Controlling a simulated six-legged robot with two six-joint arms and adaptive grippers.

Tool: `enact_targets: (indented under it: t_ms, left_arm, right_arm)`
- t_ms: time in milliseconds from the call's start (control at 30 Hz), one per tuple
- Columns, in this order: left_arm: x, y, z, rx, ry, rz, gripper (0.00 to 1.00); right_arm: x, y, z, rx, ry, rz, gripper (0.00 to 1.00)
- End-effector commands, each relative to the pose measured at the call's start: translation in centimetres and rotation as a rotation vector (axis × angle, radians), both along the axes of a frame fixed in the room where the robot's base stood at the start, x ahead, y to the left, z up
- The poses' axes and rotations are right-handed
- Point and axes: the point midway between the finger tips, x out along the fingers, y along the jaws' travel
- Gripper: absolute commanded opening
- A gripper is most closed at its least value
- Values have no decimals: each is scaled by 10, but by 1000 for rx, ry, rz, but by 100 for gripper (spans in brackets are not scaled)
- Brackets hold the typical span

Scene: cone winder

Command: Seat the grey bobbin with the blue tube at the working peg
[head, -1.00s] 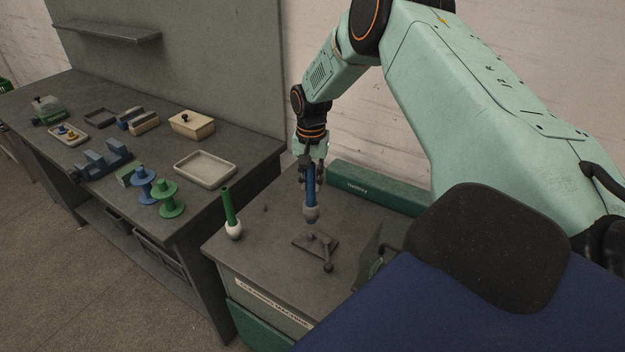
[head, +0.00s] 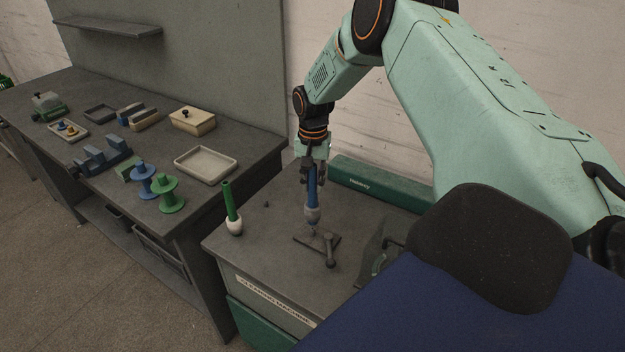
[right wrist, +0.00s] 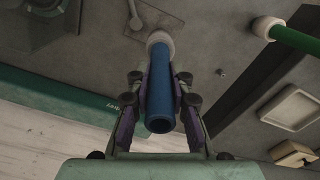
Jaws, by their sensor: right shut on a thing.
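The grey bobbin with its blue tube (head: 312,190) is in my right gripper (head: 313,172), whose fingers are shut on the tube. It hangs nearly upright with the pale grey bulb (head: 313,215) at its lower end. The bulb is right above the dark base plate (head: 302,239) on the machine top; I cannot tell whether it touches the peg there, which is mostly hidden. In the right wrist view the blue tube (right wrist: 162,85) lies between the fingers, its open end toward the camera and the bulb (right wrist: 160,38) beyond. My left gripper is not in view.
A short knobbed lever (head: 330,250) stands on the plate's near right. A bobbin with a green tube (head: 231,205) stands to the left. A thin dark guard (head: 372,250) is at the right and a green box (head: 375,186) behind. The left bench holds an empty tray (head: 206,150) and spools.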

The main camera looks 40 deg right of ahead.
Motion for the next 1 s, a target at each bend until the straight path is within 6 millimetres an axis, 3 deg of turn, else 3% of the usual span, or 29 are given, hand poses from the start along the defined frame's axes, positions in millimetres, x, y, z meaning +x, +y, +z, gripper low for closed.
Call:
enact_targets:
  t_ms: [1000]
  left_arm:
    - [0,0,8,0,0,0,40]
  right_arm:
    - [0,0,1,0,0,1,0]
